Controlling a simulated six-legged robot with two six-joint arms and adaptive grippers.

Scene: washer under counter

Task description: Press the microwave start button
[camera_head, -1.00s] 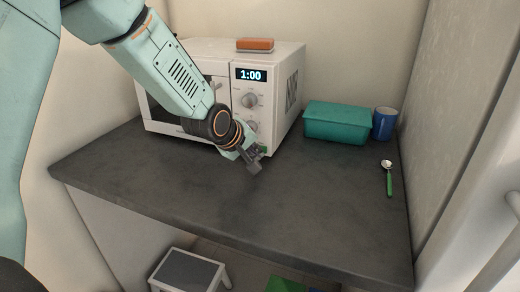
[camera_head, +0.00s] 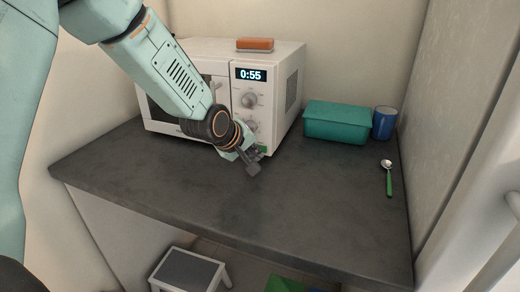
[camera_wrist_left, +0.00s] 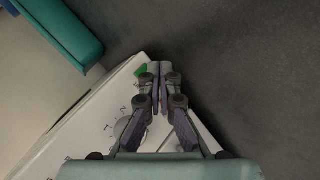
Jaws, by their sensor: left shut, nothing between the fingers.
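The white microwave (camera_head: 290,85) stands at the back left of the dark counter, with two knobs on its front panel. Its display (camera_head: 251,74) reads 0:55. A green start button (camera_head: 263,150) shows low on the panel, partly hidden by my gripper; it also shows in the left wrist view (camera_wrist_left: 141,70). My left gripper (camera_head: 254,167) is shut and empty, at the lower right of the microwave's front. In the left wrist view its fingertips (camera_wrist_left: 159,70) are together just beside the green button; I cannot tell whether they touch it. My right gripper is not in view.
A brick-coloured block (camera_head: 255,44) lies on the microwave. A teal box (camera_head: 337,123), a blue cup (camera_head: 385,123) and a green-handled spoon (camera_head: 388,178) are on the right of the counter (camera_head: 300,215). A step stool (camera_head: 188,272) stands below. The counter's front middle is clear.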

